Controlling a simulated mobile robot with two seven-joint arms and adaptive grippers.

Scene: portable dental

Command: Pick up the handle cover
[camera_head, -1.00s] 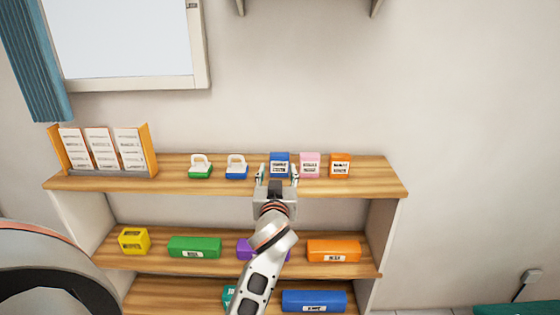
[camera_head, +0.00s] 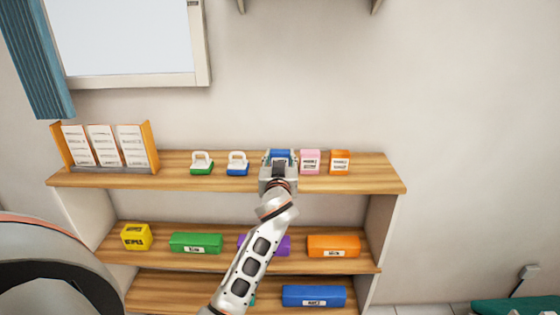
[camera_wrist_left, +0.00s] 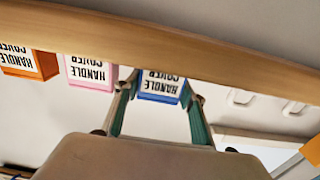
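Three boxes stand on the top shelf: blue (camera_head: 281,154), pink (camera_head: 310,162) and orange (camera_head: 340,163). In the left wrist view, upside down, the blue box (camera_wrist_left: 161,86), pink box (camera_wrist_left: 91,72) and orange box (camera_wrist_left: 29,62) read "HANDLE COVER". My left gripper (camera_wrist_left: 160,95) is open, with one finger on each side of the blue box and little gap; I cannot tell whether they touch it. In the head view my left gripper (camera_head: 279,170) hides the blue box's lower front. My right gripper is not in view.
Two white-handled items, one with a green base (camera_head: 201,166) and one with a blue base (camera_head: 237,167), stand left of the gripper. A card rack (camera_head: 153,150) is at the shelf's left end. Lower shelves hold several coloured boxes. The top shelf's right end is clear.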

